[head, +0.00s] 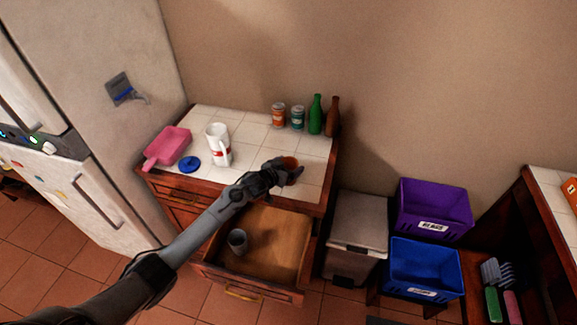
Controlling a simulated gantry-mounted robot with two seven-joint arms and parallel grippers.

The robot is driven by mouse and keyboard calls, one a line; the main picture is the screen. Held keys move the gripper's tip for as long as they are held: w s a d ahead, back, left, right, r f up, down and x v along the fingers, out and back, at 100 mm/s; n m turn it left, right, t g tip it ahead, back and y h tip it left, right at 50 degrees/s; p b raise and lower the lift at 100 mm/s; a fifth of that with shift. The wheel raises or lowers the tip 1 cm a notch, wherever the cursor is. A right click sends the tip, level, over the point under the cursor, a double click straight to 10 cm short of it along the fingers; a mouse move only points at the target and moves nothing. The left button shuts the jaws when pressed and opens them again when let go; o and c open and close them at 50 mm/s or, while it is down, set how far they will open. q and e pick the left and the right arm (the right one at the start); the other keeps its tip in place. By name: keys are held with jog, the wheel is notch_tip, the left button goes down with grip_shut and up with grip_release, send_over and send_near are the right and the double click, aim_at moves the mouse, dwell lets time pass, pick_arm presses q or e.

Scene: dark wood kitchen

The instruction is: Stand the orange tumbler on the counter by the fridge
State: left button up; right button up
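The orange tumbler (291,161) shows as a small dark orange shape at the fingers of my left gripper (287,171), over the right part of the tiled counter (250,133) by the fridge (105,60). The fingers are around or against the tumbler and hide much of it. I cannot tell whether they grip it, or whether its base touches the tiles. My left arm reaches in from the lower left, across the open drawer. My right gripper is not in view.
A pink dustpan-like item (168,147), blue disc (190,164), white pitcher (218,146), two cans (278,115), green bottle (316,114) and brown bottle (332,117) stand on the counter. The open drawer (276,243) below holds a grey cup (237,241). Free tiles lie mid-counter.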

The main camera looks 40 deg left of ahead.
pick_arm(q)
jog(key=shift+o, duration=1.3)
jog(key=shift+r, duration=0.2)
jog(key=shift+s+r, duration=0.2)
jog(key=shift+s, duration=0.3)
jog(key=p+v, duration=0.2)
jog(key=v, duration=0.8)
jog(key=s+d+f+m+g, duration=0.1)
jog(key=s+d+f+g, duration=0.2)
jog(key=s+d, duration=0.45)
jog(key=s+d+f+g, duration=0.2)
jog(key=s+d+f, duration=0.1)
jog(key=s+d, duration=0.4)
jog(key=s+d+r+g, duration=0.1)
jog(key=s+d+g, duration=0.1)
jog(key=s, duration=0.7)
jog(key=s+d+r+m+g, duration=0.1)
jog(key=s+d+g, duration=0.2)
jog(key=s, duration=0.6)
jog(key=shift+d+h, duration=0.3)
jog(key=shift+d, duration=0.4)
